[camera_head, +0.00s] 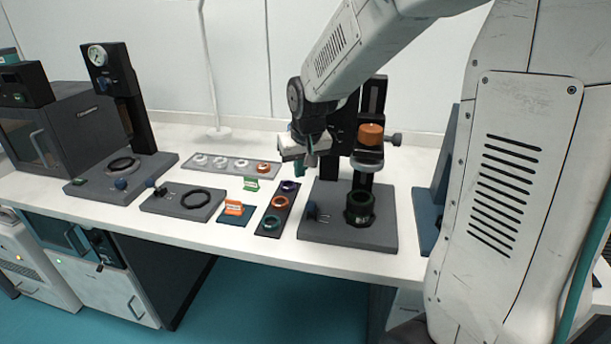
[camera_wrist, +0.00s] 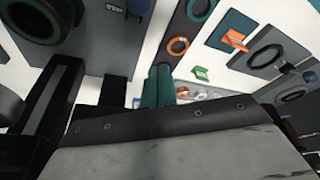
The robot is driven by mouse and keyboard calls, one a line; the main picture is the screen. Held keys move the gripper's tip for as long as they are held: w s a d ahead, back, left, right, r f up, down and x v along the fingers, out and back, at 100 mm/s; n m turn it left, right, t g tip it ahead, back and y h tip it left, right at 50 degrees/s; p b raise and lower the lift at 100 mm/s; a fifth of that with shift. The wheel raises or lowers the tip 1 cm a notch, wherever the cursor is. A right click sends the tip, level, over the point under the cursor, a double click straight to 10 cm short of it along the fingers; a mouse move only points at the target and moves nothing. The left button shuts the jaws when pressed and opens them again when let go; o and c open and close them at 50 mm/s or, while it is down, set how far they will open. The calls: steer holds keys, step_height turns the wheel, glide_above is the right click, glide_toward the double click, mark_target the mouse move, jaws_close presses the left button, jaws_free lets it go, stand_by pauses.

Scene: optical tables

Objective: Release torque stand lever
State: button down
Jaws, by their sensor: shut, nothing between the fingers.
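A dark stand with a black column stands right of centre on the table in the head view; I take it for the torque stand. Its base plate (camera_head: 340,237) carries a round black fixture with a green ring (camera_head: 360,207), which also shows in the wrist view (camera_wrist: 45,15). An orange cylinder (camera_head: 370,136) sits above it on the column, and a grey knob (camera_head: 394,139) sticks out to the right. I cannot tell which part is the lever. My gripper (camera_head: 304,166) is shut and empty, left of the column and above the base; its green fingers show in the wrist view (camera_wrist: 158,86).
A black strip with coloured rings (camera_head: 275,219) lies left of the base. Beyond it are a blue plate with an orange block (camera_head: 234,208), a grey plate with a black ring (camera_head: 186,205) and another stand with a dial gauge (camera_head: 97,55). A ring tray (camera_head: 215,170) lies behind.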

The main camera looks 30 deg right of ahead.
steer(key=s+a+r, duration=0.3)
steer(key=s+r, duration=0.1)
steer(key=s, duration=0.2)
steer(key=shift+s+a+r, duration=0.15)
steer(key=shift+s+r, duration=0.1)
steer(key=shift+s, duration=0.05)
